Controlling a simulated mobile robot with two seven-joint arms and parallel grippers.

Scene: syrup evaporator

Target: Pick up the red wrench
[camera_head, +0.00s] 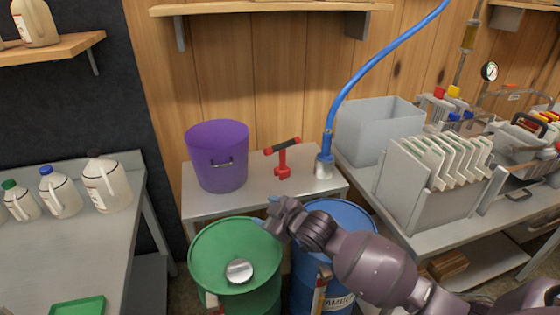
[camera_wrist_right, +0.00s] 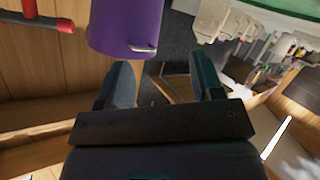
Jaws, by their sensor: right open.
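The red wrench (camera_head: 282,158) stands on the small grey table, with a red body and a dark bar across its top. In the right wrist view it is at the upper left edge, partly cut off, with its red part (camera_wrist_right: 22,8) and dark grip showing. My right gripper (camera_head: 270,213) is in front of the table's front edge, above the gap between the green and blue drums, nearer than the wrench and apart from it. Its two fingers (camera_wrist_right: 164,80) are spread with nothing between them. My left gripper is not in view.
A purple bucket (camera_head: 217,160) stands left of the wrench on the grey table (camera_head: 245,192). A silver fitting with a blue hose (camera_head: 349,84) stands just right of it. Green (camera_head: 212,258) and blue (camera_head: 340,212) drums stand in front. A grey bin (camera_head: 360,135) is further right.

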